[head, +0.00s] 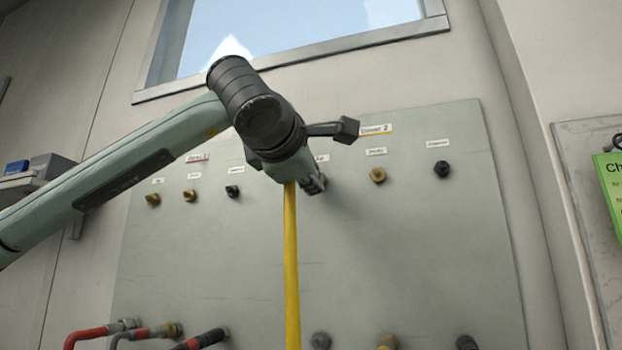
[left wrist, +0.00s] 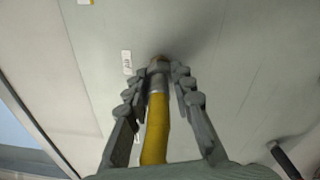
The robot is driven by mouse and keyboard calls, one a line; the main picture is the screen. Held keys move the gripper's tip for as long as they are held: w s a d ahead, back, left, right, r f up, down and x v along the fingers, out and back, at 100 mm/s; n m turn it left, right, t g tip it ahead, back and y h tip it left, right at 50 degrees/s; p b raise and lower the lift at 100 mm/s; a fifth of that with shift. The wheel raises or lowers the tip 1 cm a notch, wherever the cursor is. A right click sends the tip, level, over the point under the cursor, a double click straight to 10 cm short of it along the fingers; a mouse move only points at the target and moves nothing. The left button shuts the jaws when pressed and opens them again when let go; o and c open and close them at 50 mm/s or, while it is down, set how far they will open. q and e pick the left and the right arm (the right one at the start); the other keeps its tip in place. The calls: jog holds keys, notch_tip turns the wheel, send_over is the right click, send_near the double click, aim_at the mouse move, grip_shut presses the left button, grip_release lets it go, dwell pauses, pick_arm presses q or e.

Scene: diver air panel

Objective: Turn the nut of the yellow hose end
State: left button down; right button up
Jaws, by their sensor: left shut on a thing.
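The yellow hose (head: 291,265) hangs straight down from my left gripper (head: 318,183), which is up against the grey panel in the head view. In the left wrist view the yellow hose (left wrist: 157,130) runs between the two fingers up to a metal hose end (left wrist: 158,83) with its nut (left wrist: 159,64) at the panel. The fingertips of my left gripper (left wrist: 160,72) are closed around the nut, one on each side. The fitting behind the nut is hidden by the gripper. My right gripper is not in view.
The panel (head: 400,250) carries a row of labelled fittings, among them a brass one (head: 378,175) and a black one (head: 442,169) to the right. Red hose (head: 88,334) and other hose ends sit along the bottom. The panel's middle right is clear.

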pick_arm(q)
jog(key=m, duration=0.3)
jog(key=shift+s+d, duration=0.1)
jog(key=shift+m, duration=2.7)
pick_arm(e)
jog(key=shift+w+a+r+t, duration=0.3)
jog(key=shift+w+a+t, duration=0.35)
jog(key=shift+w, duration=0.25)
pick_arm(q)
jog(key=shift+f, duration=0.1)
jog(key=c, duration=1.7)
grip_release()
jog(key=o, duration=0.4)
jog(key=shift+s, duration=0.1)
